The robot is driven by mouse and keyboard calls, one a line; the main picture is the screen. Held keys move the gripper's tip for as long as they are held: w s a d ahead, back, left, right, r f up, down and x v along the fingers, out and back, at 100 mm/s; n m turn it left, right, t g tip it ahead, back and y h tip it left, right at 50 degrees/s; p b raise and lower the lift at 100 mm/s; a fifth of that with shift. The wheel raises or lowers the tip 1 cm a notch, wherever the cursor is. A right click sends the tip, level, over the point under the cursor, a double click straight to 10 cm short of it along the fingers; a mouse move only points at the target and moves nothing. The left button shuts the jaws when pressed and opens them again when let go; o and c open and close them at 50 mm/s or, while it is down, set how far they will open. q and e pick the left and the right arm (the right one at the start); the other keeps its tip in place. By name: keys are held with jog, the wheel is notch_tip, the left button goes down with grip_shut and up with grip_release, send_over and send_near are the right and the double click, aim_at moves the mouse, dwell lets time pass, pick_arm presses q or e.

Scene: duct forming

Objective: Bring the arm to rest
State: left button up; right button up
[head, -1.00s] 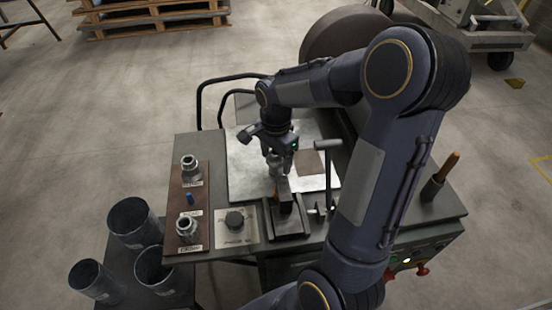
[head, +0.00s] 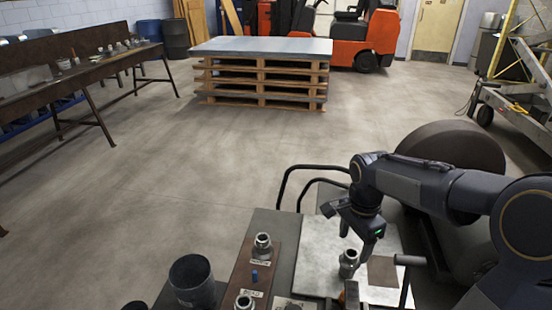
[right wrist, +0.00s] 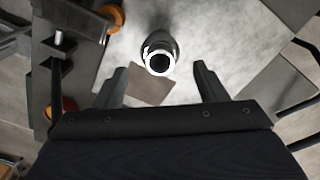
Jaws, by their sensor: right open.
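My right gripper (head: 358,230) is open and empty above the metal sheet (head: 318,240) on the workbench. In the right wrist view its two fingers (right wrist: 160,88) stand wide apart. A silver metal fitting (head: 348,263) stands below the gripper, and it also shows in the right wrist view (right wrist: 159,52), beyond the fingertips and apart from them. My left gripper is not in view.
Two more fittings (head: 262,246) stand on a brown board left of the sheet. A grey duct cylinder (head: 192,280) stands at the lower left. A large dark drum (head: 455,150) is behind my right arm. Pallets (head: 262,75) stand far back; open floor lies between.

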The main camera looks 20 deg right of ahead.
jog(key=s+a+r+n+t+y+p, duration=0.2)
jog(key=s+a+r+n, duration=0.2)
jog(key=s+a+n, duration=0.2)
jog(key=s+a+r+n+t+y+p, duration=0.1)
jog(key=s+a+r+n+t+p, duration=0.2)
jog(key=s+a+n, duration=0.4)
jog(key=s+r+n, duration=0.1)
jog(key=s+n, duration=0.1)
jog(key=s, duration=0.1)
jog(key=shift+s+t+y, duration=0.2)
jog(key=shift+t+y, duration=0.1)
jog(key=shift+y, duration=0.1)
